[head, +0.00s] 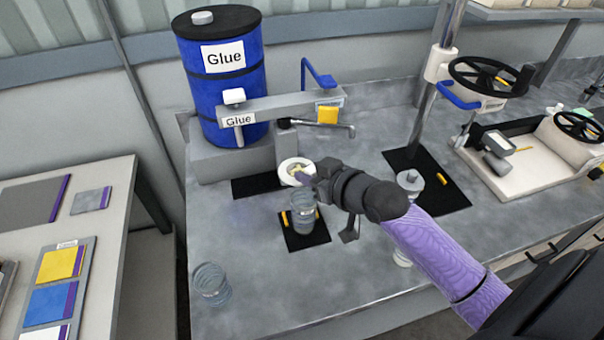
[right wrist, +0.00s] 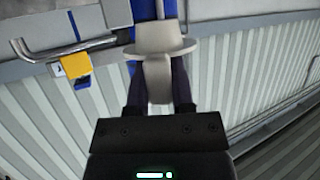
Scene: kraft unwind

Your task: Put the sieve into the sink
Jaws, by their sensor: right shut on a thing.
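My right gripper (head: 318,180) is shut on a pale round piece, the likely sieve (head: 297,165), with a white rim and a yellowish inside. It is held above the counter, beside and above a clear jar (head: 303,212). In the right wrist view the sieve (right wrist: 158,65) shows as a beige tapered body with a wide rim, between the dark fingers (right wrist: 158,100). I cannot make out a clear sink; a white open basin-like tray (head: 525,170) stands at the right. My left gripper is not in view.
A blue glue barrel (head: 222,95) and its grey dispenser arm (head: 285,105) stand behind my gripper. A second clear jar (head: 210,283) stands at the front left. A grey post (head: 425,100) and a handwheel (head: 490,78) rise at the right. The counter's front middle is bare.

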